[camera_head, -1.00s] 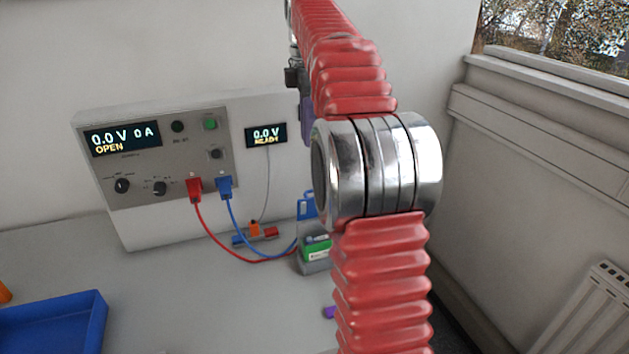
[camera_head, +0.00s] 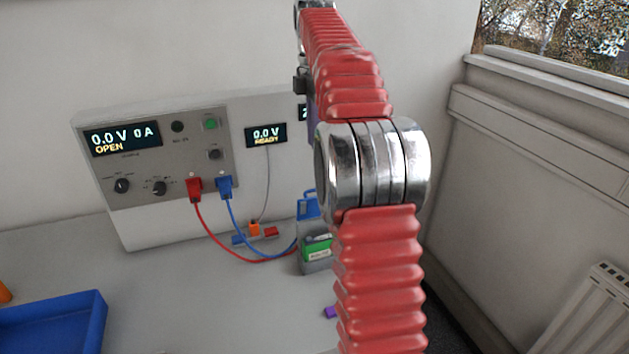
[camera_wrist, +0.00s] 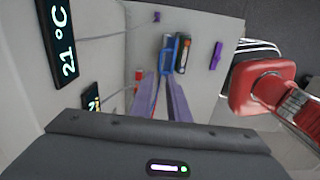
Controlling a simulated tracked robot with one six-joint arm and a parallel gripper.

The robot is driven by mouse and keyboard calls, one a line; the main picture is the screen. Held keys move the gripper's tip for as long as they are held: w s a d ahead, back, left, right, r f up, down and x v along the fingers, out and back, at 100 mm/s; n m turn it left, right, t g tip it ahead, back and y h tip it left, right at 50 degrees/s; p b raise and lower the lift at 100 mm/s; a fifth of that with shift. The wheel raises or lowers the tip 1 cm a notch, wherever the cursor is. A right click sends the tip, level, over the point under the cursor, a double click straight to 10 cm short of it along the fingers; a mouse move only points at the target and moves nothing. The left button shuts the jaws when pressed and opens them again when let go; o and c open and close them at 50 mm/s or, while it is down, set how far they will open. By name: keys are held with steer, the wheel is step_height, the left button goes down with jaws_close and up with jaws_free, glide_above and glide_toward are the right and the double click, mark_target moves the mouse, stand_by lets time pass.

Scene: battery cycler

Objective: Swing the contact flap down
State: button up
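The contact flap appears to be the blue upright part (camera_head: 308,206) on the small grey battery holder (camera_head: 318,268). My arm hides its right side in the head view. In the wrist view the blue flap (camera_wrist: 167,54) lies beyond my fingertips, beside the dark battery (camera_wrist: 183,54). A battery with a green label (camera_head: 317,247) sits in the holder. My gripper (camera_wrist: 167,76) shows two purple fingers with tips close together, pointing towards the flap. The gap at the tips is too small to tell open from shut, and contact with the flap is unclear.
The cycler (camera_head: 170,160) stands behind with red and blue leads plugged in. A lead runs past the holder's left. A blue tray (camera_head: 55,325) sits at the front left. A purple piece (camera_head: 330,312) lies in front of the holder. The bench between is clear.

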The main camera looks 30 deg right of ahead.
step_height(320, 180, down, 12)
steer(key=shift+s+f, duration=0.15)
stand_by(0.5)
jaws_close()
steer(key=shift+a, duration=0.1)
stand_by(1.3)
